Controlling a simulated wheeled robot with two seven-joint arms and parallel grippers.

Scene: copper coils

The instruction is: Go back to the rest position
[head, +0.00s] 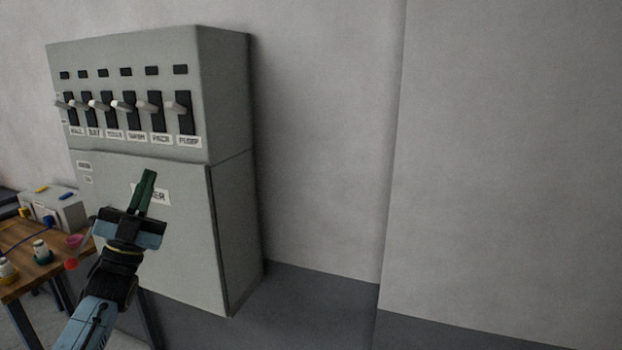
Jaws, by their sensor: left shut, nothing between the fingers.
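My left gripper (146,187) is raised in front of the lower door of a grey electrical cabinet (232,225). Its dark green fingers are together, with nothing between them, and they point up. They cover part of a white label (160,196) on the door. I cannot tell whether the fingers touch the door. My right gripper is not in view.
The cabinet's upper part has a row of several labelled lever switches (122,105). A wooden table (22,277) at the lower left holds a white box (60,212) and small coloured items. The grey wall (510,160) and floor to the right are clear.

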